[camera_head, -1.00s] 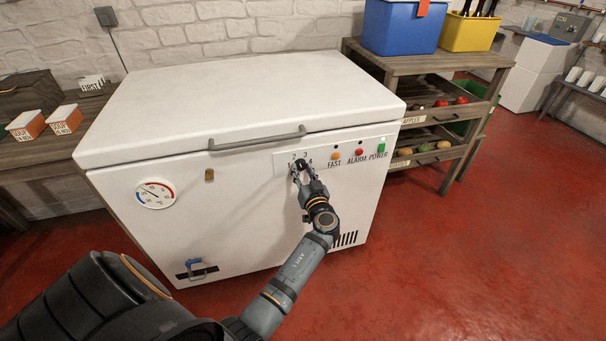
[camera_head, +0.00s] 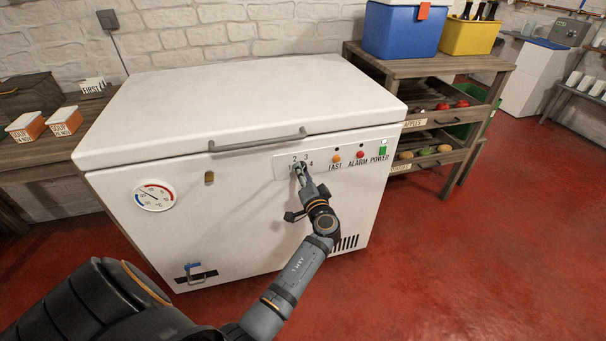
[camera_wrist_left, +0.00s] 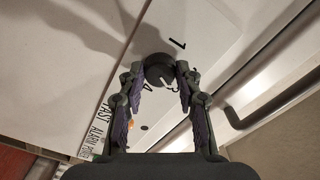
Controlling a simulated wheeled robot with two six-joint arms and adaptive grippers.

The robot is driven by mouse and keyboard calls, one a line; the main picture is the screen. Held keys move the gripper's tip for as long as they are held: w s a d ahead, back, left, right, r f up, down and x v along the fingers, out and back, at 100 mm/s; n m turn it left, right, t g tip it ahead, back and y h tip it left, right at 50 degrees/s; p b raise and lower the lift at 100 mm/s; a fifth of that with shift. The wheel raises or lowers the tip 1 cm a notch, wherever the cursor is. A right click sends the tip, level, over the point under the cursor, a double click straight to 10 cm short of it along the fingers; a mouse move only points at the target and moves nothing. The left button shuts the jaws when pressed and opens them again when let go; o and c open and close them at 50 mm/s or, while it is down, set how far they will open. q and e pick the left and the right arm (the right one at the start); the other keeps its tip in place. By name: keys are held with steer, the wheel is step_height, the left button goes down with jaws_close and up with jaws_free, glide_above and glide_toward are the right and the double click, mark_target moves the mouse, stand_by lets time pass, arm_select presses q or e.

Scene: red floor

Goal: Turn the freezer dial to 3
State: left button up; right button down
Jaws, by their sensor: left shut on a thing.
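The freezer dial (camera_wrist_left: 158,68) is a dark round knob, seen close in the left wrist view between my fingers. Printed digits stand around it, with a 1 (camera_wrist_left: 177,43) and a 4 (camera_wrist_left: 148,87) readable; part of the scale is covered by the fingers. In the head view the numbers 2, 3 and 4 show above my gripper on the control panel (camera_head: 283,166). My left gripper (camera_head: 299,167) is shut on the dial, a finger on either side; it also shows in the left wrist view (camera_wrist_left: 158,80). Which number the dial points to I cannot tell. My right gripper is out of view.
The white chest freezer (camera_head: 245,245) has a closed lid with a grey handle (camera_head: 258,142). Right of the dial are FAST, ALARM and POWER lights (camera_head: 360,155). A round gauge (camera_head: 154,196) is at the left. A wooden rack (camera_head: 440,65) stands at the right; the red floor (camera_head: 480,260) is open.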

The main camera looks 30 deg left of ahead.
arm_select(q)
steer(key=shift+m, duration=0.4)
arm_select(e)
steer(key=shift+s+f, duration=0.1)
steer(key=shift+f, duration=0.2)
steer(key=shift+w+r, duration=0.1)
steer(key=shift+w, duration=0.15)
arm_select(q)
steer(key=o, duration=1.2)
steer(key=shift+c, duration=0.2)
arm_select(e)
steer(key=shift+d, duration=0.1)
